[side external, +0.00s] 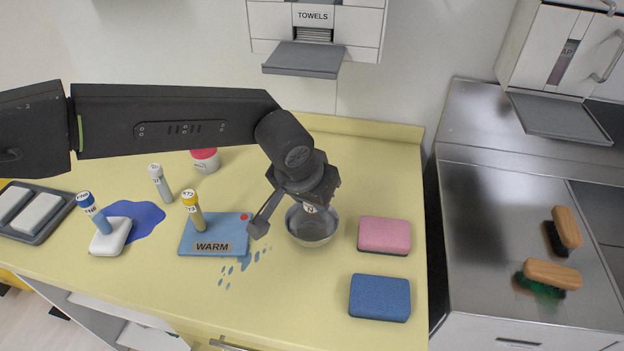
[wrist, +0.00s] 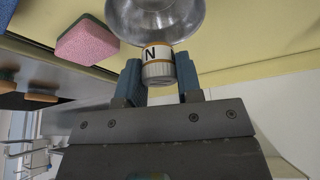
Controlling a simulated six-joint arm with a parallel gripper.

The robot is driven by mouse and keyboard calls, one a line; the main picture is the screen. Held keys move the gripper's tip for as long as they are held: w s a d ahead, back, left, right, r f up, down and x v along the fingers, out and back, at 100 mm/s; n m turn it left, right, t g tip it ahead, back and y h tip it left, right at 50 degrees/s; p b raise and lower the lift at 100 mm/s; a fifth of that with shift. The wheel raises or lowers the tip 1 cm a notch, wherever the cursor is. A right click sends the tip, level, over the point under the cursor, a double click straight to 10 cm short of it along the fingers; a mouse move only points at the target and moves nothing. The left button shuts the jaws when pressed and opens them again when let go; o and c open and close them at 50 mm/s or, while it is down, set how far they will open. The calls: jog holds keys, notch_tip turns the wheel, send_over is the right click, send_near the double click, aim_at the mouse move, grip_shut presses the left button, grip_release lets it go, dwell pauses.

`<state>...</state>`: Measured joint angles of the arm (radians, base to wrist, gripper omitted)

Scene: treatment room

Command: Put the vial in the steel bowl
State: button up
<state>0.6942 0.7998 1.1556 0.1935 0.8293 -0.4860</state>
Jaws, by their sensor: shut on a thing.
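The steel bowl (side external: 312,240) stands on the yellow counter under my gripper. In the side view the vial's top (side external: 309,209) shows at the bowl's opening, partly hidden by my gripper. The bowl (wrist: 187,20) also lies just beyond the vial in the wrist view. I cannot tell whether vial and bowl touch.
Pink (side external: 384,235) and blue (side external: 379,297) sponges lie right of the bowl. Left are a blue WARM plate (side external: 229,246) bearing a yellow-capped tube (side external: 194,212), a white-capped tube (side external: 160,184), a blue-capped tube (side external: 94,211) at a white block, and a red-lidded jar (side external: 205,162).

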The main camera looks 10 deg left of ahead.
aim_at(310, 210)
jog(key=shift+f, duration=2.55)
jog(key=o, duration=1)
notch_tip(310, 210, up, 7)
